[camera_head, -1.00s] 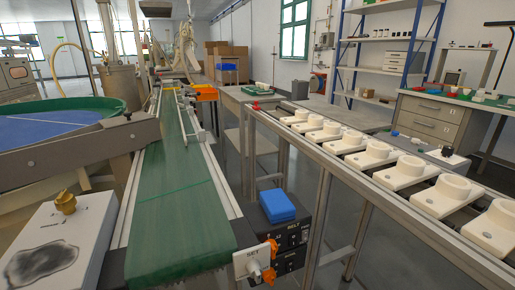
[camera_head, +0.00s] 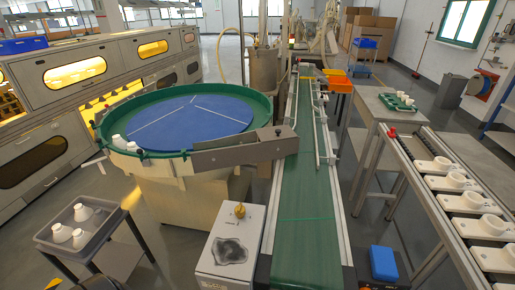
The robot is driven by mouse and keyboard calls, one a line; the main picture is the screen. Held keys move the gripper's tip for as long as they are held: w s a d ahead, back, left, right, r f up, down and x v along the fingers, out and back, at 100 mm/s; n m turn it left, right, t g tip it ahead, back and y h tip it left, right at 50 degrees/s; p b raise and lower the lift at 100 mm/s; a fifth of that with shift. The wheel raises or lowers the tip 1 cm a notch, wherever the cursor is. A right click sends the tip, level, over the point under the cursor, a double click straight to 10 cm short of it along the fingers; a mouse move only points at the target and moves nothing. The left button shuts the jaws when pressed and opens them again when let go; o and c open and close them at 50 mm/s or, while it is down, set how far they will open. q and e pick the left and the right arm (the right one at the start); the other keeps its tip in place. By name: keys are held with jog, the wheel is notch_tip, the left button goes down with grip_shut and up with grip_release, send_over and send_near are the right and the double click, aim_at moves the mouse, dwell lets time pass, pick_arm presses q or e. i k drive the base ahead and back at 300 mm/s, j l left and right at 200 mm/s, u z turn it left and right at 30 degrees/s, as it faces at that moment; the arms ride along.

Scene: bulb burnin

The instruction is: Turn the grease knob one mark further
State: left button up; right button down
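A small brass-yellow knob (camera_head: 240,210) stands on top of a white box (camera_head: 209,262) at the bottom middle, beside the green conveyor belt. A dark grey smudge (camera_head: 230,251) lies on the box's face below the knob. Marks around the knob are too small to make out, so its setting cannot be read. No label showing that this is the grease knob can be read. Neither of my grippers is in view.
A round table with a blue top (camera_head: 190,125) and green rim stands left of the conveyor belt (camera_head: 306,215). A grey cart (camera_head: 112,222) with white bulb-shaped pieces stands at lower left. A blue box (camera_head: 383,263) sits right of the belt. A rail with white holders (camera_head: 470,228) runs at right.

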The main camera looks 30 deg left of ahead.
aim_at(240, 210)
jog(key=k+j, duration=0.1)
jog(key=j, duration=0.35)
jog(key=j+z, duration=0.1)
jog(key=j, duration=0.4)
jog(key=k+j, duration=0.15)
jog(key=j, duration=0.3)
jog(key=k+j+z, duration=0.15)
jog(key=j, duration=0.3)
